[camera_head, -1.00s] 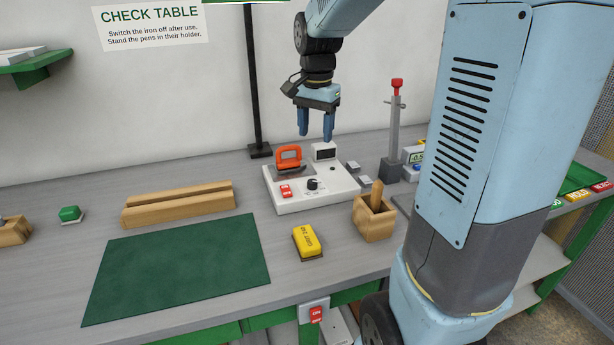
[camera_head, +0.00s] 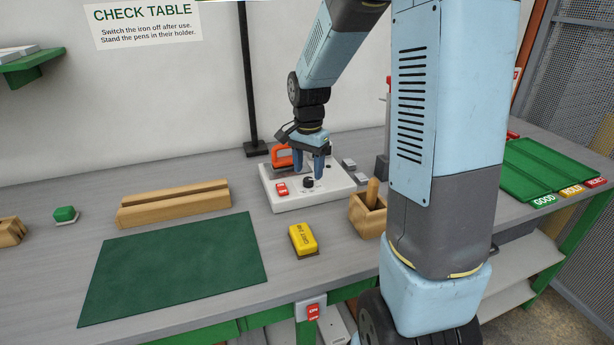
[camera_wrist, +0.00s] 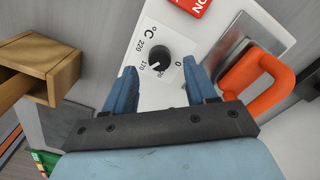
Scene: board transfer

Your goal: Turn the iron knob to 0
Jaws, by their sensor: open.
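The iron knob (camera_head: 308,183) is a small black dial on the white iron station (camera_head: 333,193). In the wrist view the knob (camera_wrist: 156,56) has a white pointer line directed toward the lower left, at the numbers near 170, away from the 0 mark (camera_wrist: 178,64). My gripper (camera_head: 308,175) is open above the station. In the wrist view my gripper (camera_wrist: 163,85) has one blue finger on each side of the knob's lower side, apart from it. The orange-handled iron (camera_head: 283,158) rests on the station; its handle (camera_wrist: 258,82) is right of my fingers in the wrist view.
A red ON switch (camera_head: 281,189) is on the station. A wooden pen holder (camera_head: 368,218) stands to its right and a yellow block (camera_head: 303,239) lies in front. A green mat (camera_head: 175,268) and a wooden rail (camera_head: 172,207) are to the left.

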